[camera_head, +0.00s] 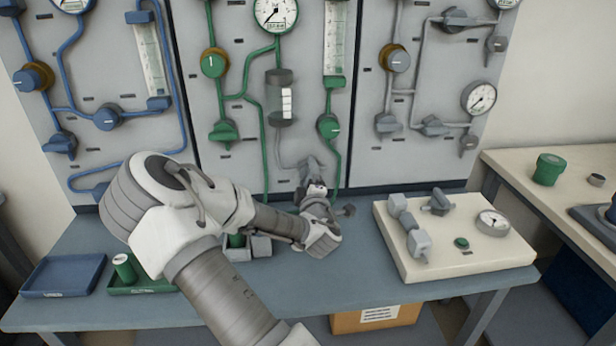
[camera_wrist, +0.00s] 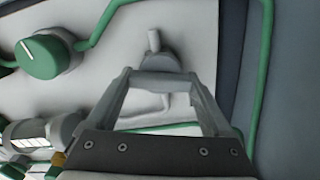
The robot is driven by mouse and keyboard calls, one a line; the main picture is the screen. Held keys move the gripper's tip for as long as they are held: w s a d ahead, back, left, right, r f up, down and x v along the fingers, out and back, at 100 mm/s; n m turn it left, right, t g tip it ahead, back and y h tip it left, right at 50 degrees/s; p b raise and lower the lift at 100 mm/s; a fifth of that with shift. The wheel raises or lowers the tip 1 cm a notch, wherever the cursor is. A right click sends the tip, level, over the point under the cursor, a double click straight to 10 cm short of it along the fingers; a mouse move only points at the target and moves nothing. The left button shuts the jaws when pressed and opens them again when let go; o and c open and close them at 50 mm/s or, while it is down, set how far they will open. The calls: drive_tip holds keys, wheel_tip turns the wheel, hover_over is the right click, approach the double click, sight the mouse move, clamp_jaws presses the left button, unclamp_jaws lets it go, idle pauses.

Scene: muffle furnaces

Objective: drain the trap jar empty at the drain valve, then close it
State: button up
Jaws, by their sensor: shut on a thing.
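The trap jar (camera_head: 281,108) hangs on the middle green-piped panel. It is a dark, see-through cylinder with a white label strip. I cannot tell its liquid level. It also shows at the lower left of the wrist view (camera_wrist: 33,132). A grey line runs down from it to the grey drain valve (camera_head: 311,168) near the bench. My gripper (camera_head: 314,187) is at that valve, shut on its grey handle. In the wrist view the fingertips (camera_wrist: 165,76) close around the grey valve part (camera_wrist: 165,60). The fingers hide part of the handle, so its exact turn is unclear.
A green knob (camera_head: 329,126) sits just above right of the drain valve. A pale box with fittings and a gauge (camera_head: 450,265) stands on the bench to the right. A blue tray (camera_head: 62,278) and green tray (camera_head: 146,283) lie at left. My arm crosses the bench middle.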

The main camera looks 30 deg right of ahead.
drive_tip(key=shift+f+n, duration=0.1)
drive_tip(key=shift+n, duration=1.5)
drive_tip(key=o, duration=1.1)
drive_tip(key=shift+o, duration=0.2)
drive_tip(key=shift+s, duration=0.1)
drive_tip(key=p+v, duration=1.5)
drive_tip(key=v, duration=0.2)
